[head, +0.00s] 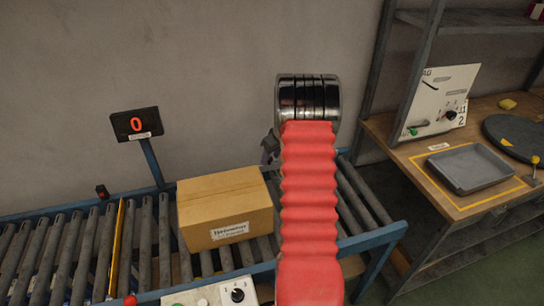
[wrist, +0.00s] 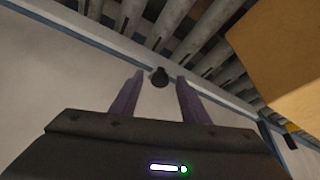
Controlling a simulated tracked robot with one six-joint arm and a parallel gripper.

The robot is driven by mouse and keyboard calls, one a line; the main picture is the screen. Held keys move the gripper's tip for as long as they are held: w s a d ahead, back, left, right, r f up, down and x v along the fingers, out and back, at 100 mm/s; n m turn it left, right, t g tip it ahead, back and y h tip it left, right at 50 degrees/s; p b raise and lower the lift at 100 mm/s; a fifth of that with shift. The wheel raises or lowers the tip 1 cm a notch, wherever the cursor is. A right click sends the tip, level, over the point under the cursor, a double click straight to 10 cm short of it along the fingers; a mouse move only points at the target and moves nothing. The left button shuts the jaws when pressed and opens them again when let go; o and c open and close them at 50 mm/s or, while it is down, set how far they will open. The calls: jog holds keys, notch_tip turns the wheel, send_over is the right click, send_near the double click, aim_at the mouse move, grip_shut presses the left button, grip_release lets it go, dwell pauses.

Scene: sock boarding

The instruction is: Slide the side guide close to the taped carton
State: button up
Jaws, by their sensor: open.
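The carton (head: 225,208) is a closed brown box with a white label, on the roller conveyor in the head view. Its side shows at the right of the wrist view (wrist: 285,55). My gripper (head: 268,152) is behind the carton's far right corner, partly hidden by my red arm. In the wrist view, my gripper (wrist: 157,92) has its two purple fingers apart, with nothing clasped. A small dark round knob (wrist: 160,77) shows between the fingertips; whether they touch it I cannot tell. I cannot make out the side guide for certain.
The conveyor rollers (head: 65,245) run left, crossed by a yellow strip (head: 115,248). A display reading 0 (head: 136,125) stands behind on a blue post. A control box (head: 238,293) is in front. At right, a bench (head: 440,200) holds a grey tray (head: 470,168).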

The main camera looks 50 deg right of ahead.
jog(key=shift+c, duration=0.5)
grip_shut()
